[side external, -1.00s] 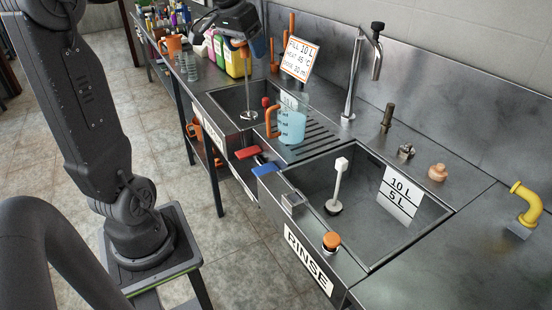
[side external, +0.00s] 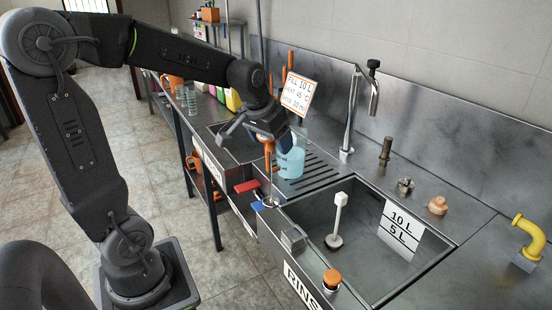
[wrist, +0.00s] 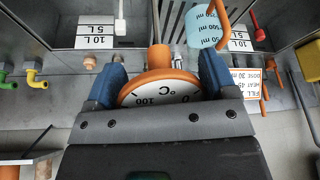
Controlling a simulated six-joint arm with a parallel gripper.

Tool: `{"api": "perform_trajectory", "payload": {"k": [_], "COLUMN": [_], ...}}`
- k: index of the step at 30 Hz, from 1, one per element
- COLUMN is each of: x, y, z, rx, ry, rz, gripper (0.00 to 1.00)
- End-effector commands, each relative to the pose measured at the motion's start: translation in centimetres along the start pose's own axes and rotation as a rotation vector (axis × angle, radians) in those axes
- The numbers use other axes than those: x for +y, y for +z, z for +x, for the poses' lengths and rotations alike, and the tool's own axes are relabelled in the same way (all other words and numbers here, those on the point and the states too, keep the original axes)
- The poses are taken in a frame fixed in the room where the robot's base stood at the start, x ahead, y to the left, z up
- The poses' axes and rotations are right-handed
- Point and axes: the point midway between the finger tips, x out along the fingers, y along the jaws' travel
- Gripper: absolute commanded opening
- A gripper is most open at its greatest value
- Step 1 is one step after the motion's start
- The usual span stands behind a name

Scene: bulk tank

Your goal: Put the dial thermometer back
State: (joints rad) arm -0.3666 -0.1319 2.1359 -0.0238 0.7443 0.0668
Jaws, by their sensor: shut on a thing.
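The dial thermometer is held in my gripper (side external: 268,132). Its orange-rimmed dial (wrist: 160,92), marked °C, sits between my blue fingers (wrist: 160,72) in the wrist view, which are shut on it from both sides. In the side view its thin stem (side external: 269,178) hangs nearly upright below the orange part. A small pale round piece (side external: 271,203) shows at the stem's lower end, near the front rim between the basins. I cannot tell whether it touches the rim. The blue valve handle (side external: 257,206) and red valve handle (side external: 247,186) are just left of it.
The rinse basin (side external: 365,262) holds a white-handled plunger (side external: 337,222). An orange-topped item (side external: 332,281) stands on the front rim. A tall tap (side external: 348,130) rises behind.

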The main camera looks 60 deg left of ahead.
Motion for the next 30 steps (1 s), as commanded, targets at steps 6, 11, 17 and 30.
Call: {"api": "perform_trajectory", "payload": {"k": [6, 11, 17, 30], "x": [1.1, 1.1, 1.1, 1.1], "y": [0.0, 0.9, 1.3, 1.5], "z": [1.3, 3.5, 4.5, 4.8], "rx": [0.000, -0.003, 0.002, -0.001], "ry": [0.000, 0.000, 0.000, 0.000], "rz": [-0.001, -0.001, -0.001, -0.001], "gripper": [0.24, 0.24, 0.24, 0.89]}}
